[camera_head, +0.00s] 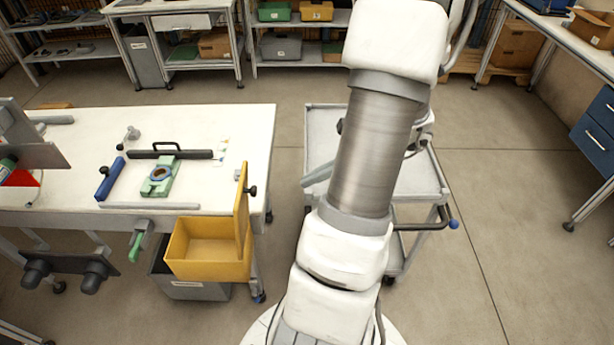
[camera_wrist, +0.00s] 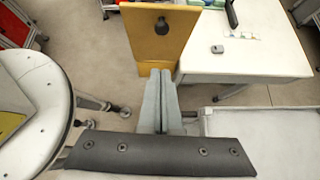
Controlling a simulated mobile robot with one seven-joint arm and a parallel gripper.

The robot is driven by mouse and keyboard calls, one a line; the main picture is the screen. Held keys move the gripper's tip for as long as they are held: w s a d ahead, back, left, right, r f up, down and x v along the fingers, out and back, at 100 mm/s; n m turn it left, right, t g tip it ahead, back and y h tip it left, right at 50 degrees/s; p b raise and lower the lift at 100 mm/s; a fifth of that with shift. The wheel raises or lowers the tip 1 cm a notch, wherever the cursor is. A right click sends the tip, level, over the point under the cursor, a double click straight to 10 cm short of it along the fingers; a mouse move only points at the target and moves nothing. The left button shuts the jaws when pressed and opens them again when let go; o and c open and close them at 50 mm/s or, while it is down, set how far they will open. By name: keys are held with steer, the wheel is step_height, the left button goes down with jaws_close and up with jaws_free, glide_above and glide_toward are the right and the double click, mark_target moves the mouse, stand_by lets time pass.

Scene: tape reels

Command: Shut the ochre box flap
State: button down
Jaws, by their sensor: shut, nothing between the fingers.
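The ochre box (camera_head: 208,262) hangs at the right end of the workbench with its top open. Its flap (camera_head: 241,215) stands upright on the box's right side, with a black knob (camera_head: 252,190) on the flap's right face. In the wrist view the flap (camera_wrist: 150,45) and knob (camera_wrist: 160,25) show straight ahead of my gripper (camera_wrist: 161,72). The gripper is shut and empty, its fingertips pointing towards the flap's lower part. In the head view the fingers (camera_head: 306,182) show left of my arm, clear of the flap; the rest is behind the arm.
A grey cart (camera_head: 424,180) stands under and behind my arm. A grey bin (camera_head: 195,290) sits below the box. Floor shows between bench and cart.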

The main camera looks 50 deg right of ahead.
steer(key=w+a+f, duration=0.4)
steer(key=w+a, duration=0.1)
steer(key=w, duration=0.2)
steer(key=shift+w+a, duration=0.3)
steer(key=shift+a, duration=0.1)
steer(key=shift+w+r, duration=0.15)
